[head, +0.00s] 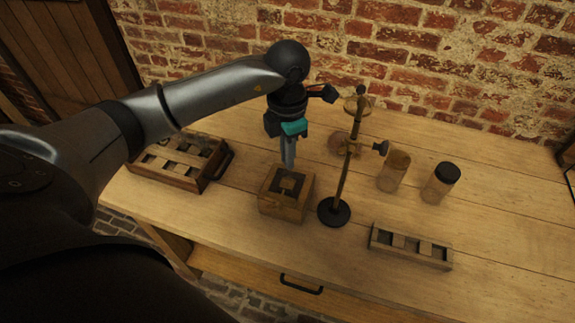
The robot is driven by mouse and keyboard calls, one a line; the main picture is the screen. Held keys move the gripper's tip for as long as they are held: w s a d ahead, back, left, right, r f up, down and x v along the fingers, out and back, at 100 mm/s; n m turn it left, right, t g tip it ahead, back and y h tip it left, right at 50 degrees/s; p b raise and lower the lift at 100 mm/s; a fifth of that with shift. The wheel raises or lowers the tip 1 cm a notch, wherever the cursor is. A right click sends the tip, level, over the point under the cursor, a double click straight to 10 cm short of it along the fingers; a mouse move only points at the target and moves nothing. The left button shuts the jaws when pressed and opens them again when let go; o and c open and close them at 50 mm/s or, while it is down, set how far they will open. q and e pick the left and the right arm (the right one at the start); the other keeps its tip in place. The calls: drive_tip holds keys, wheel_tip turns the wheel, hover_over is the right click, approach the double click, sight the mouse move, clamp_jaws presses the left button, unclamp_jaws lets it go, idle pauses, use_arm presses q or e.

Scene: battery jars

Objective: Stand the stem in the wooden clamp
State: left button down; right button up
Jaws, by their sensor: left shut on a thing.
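My left gripper (290,129) points down near the middle of the bench, shut on a narrow grey upright piece, the stem (289,153). The gripper hides the stem's top. The stem's lower end is close to the top of the wooden clamp (283,206), a square block with a dark top and a paler patch in its middle. From this angle I cannot tell whether the stem touches the clamp. My right gripper is not in view.
A brass stand (345,175) on a round black base is close right of the clamp. Two glass jars (392,174) (438,188), one black-lidded, stand further right. A slotted wooden rack (410,249) lies front right, and a compartmented wooden tray (187,181) lies left. The far right bench is clear.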

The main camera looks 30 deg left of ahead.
sight(288, 173)
use_arm(q)
wheel_tip(288, 173, down, 4)
drive_tip(key=shift+r, duration=0.2)
drive_tip(key=c, duration=1)
unclamp_jaws()
drive_tip(key=shift+o, duration=0.2)
wheel_tip(288, 173, up, 12)
drive_tip(key=shift+f+p, duration=0.15)
drive_tip(key=shift+p, duration=0.15)
drive_tip(key=shift+r, duration=0.2)
drive_tip(key=shift+d, duration=0.1)
